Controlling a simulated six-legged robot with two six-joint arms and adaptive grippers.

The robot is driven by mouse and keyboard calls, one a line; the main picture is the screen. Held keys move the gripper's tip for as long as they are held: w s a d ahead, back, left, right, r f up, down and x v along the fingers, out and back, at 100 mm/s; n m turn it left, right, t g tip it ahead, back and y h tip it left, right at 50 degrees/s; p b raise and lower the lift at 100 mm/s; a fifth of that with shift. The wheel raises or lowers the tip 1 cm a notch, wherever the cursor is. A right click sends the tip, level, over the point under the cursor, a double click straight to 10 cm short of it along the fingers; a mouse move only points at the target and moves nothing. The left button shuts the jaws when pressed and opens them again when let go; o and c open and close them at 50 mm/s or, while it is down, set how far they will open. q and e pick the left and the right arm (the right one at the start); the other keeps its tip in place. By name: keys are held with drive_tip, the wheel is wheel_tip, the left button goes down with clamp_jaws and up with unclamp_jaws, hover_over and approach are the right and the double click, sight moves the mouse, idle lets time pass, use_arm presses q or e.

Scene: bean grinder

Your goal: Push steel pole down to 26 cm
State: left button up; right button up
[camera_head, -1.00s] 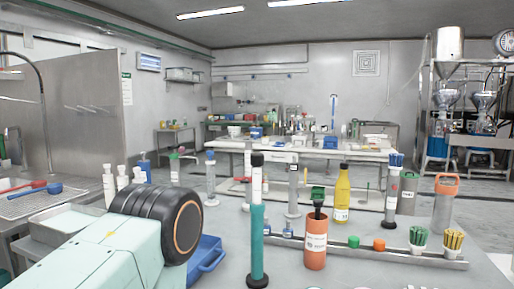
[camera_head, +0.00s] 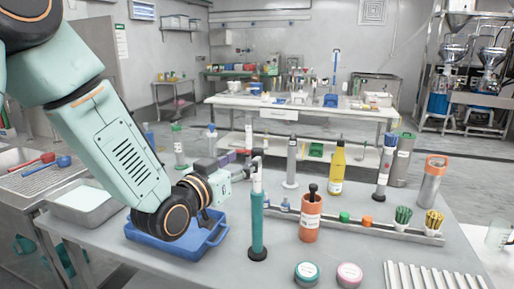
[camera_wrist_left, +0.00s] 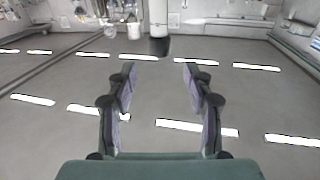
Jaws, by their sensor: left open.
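The steel pole stands upright on the near table in the head view, with a pale upper shaft (camera_head: 257,181), a black cap (camera_head: 257,153), a teal lower sleeve (camera_head: 257,218) and a black foot. My left gripper (camera_head: 243,165) is level with its upper part, just left of it, partly hidden by its own wrist. In the left wrist view, which appears upside down, the gripper (camera_wrist_left: 158,75) is open and empty. The black cap (camera_wrist_left: 159,46) lies in line with the gap, seemingly just beyond the fingertips. My right gripper is not in view.
A blue tray (camera_head: 150,238) lies under my left arm. An orange bottle (camera_head: 310,219), a yellow bottle (camera_head: 338,170) and a rack (camera_head: 375,230) of small items stand right of the pole. Two round tins (camera_head: 307,273) and a ridged white tray (camera_head: 425,277) are at the front.

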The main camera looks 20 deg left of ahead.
sight(254, 153)
use_arm(q)
drive_tip(key=x, duration=0.6)
drive_tip(key=shift+w, duration=0.25)
drive_tip(key=shift+w+d+f, duration=0.1)
drive_tip(key=shift+w, duration=0.45)
drive_tip(key=shift+s, duration=0.1)
drive_tip(key=shift+c, duration=0.5)
clamp_jaws()
